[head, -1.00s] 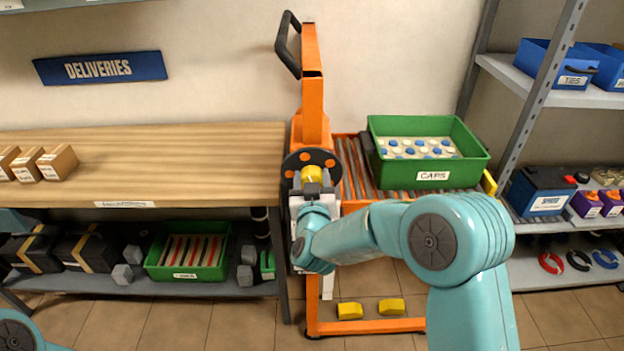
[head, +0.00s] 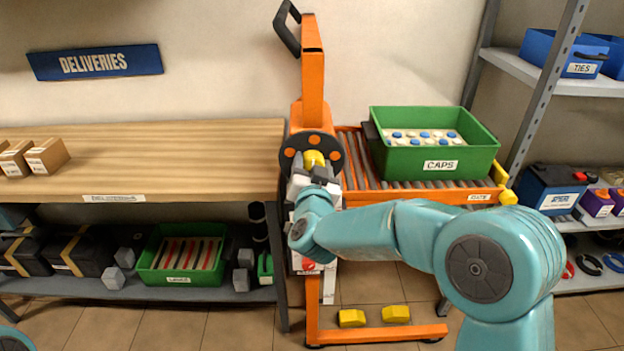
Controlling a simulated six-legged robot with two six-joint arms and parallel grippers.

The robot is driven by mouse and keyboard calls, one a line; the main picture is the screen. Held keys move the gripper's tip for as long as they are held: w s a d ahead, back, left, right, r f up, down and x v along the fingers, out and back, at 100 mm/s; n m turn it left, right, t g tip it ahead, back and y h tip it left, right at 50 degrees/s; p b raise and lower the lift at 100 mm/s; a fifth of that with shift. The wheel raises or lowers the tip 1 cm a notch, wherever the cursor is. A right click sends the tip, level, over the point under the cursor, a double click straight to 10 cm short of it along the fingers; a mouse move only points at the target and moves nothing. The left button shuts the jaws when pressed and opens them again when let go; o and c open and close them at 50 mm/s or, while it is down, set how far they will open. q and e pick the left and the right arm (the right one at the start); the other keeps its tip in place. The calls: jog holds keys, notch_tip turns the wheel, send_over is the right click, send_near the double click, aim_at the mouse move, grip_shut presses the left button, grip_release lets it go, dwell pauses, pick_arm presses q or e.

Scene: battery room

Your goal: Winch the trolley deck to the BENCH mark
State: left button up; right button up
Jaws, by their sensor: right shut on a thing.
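The trolley (head: 312,85) is an orange frame with a roller deck (head: 356,160) on its right side. A green CAPS bin (head: 410,160) of blue and white caps sits on the deck. A dark winch wheel (head: 288,163) with orange spots and a yellow knob (head: 313,158) is on the mast. My right gripper (head: 314,168) is shut on the yellow knob, partly covering the wheel. The deck looks near the height of the wooden bench top (head: 180,150); the exact match is hard to judge. I cannot make out the BENCH mark. My left gripper is out of view.
The bench stands left of the trolley, with small cartons (head: 46,156) on top and a green bin (head: 180,277) on its lower shelf. A yellow piece (head: 508,197) is at the deck's right end. Yellow pedals (head: 352,318) are low on the trolley. A metal rack (head: 540,90) stands right.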

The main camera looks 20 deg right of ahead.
jog(key=shift+r+m+b, duration=0.1)
jog(key=shift+m+b, duration=0.95)
jog(key=shift+m, duration=0.05)
jog(key=o, duration=1)
jog(key=shift+d, duration=0.1)
jog(key=shift+o, duration=0.2)
jog(key=shift+s, duration=0.2)
jog(key=b+v, duration=0.1)
jog(key=v, duration=1.5)
jog(key=shift+b, duration=0.3)
